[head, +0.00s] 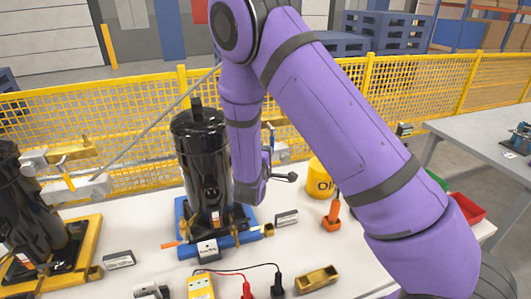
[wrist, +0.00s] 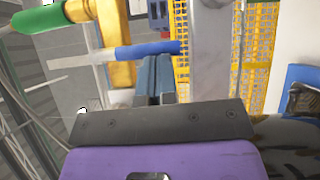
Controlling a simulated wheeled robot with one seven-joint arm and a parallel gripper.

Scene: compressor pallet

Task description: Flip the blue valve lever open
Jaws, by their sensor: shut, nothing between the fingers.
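The blue valve lever (wrist: 148,49) shows in the wrist view as a blue sleeve on a pale flat bar. It lies nearly level across the picture, just beyond my fingertips. A brass valve body (wrist: 116,40) stands behind its left part. My gripper (wrist: 154,62) is shut and empty, its fingers pointing at the blue sleeve. I cannot tell whether the tips touch it.
A green handle (wrist: 36,17) is at upper left in the wrist view, and a grey post (wrist: 210,55) stands right of the fingers. In the head view, a yellow tub (head: 319,180), an orange-handled tool (head: 332,216) and a yellow meter (head: 201,286) stand on the table.

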